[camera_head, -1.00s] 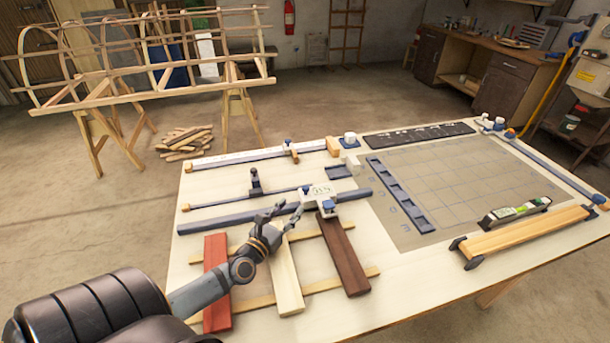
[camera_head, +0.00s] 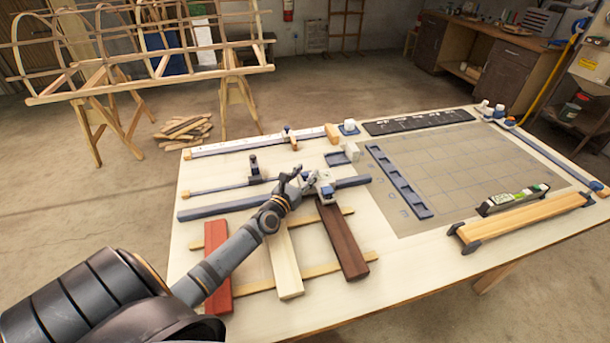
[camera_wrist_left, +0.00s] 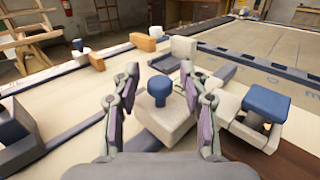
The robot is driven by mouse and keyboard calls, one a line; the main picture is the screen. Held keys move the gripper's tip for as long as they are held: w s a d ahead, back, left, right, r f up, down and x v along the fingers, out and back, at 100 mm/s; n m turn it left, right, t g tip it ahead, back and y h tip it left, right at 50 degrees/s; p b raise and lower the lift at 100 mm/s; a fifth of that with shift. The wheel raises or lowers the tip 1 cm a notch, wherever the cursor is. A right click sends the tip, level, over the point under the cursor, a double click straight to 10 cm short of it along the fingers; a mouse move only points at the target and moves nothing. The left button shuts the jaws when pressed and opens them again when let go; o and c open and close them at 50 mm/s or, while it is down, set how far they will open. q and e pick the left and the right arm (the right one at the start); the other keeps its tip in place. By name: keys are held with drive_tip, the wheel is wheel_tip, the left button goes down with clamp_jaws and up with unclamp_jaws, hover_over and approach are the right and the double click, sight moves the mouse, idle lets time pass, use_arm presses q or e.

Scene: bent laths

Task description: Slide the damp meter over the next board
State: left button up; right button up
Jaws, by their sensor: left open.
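The damp meter (camera_head: 325,188) is a pale block on the blue-grey rail (camera_head: 222,208), by the upper end of the dark brown board (camera_head: 342,240). My left gripper (camera_head: 299,180) is at its left side and partly hides it. In the left wrist view, my left gripper (camera_wrist_left: 160,92) is open, with its fingers on either side of a blue knob (camera_wrist_left: 160,88) on a pale block. Contact is not clear. A second blue-topped part (camera_wrist_left: 266,105) stands to the right. A pale board (camera_head: 284,265) and a red board (camera_head: 217,270) lie left of the brown one.
The boards lie across two thin laths (camera_head: 260,277). Clamps and a ruler-like bar (camera_head: 240,146) lie behind the rail. A gridded mat (camera_head: 445,165) with a slotted blue strip (camera_head: 400,182) is to the right. A level (camera_head: 515,200) lies by a wooden beam (camera_head: 522,223).

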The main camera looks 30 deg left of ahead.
use_arm(q)
clamp_jaws()
idle(0.4)
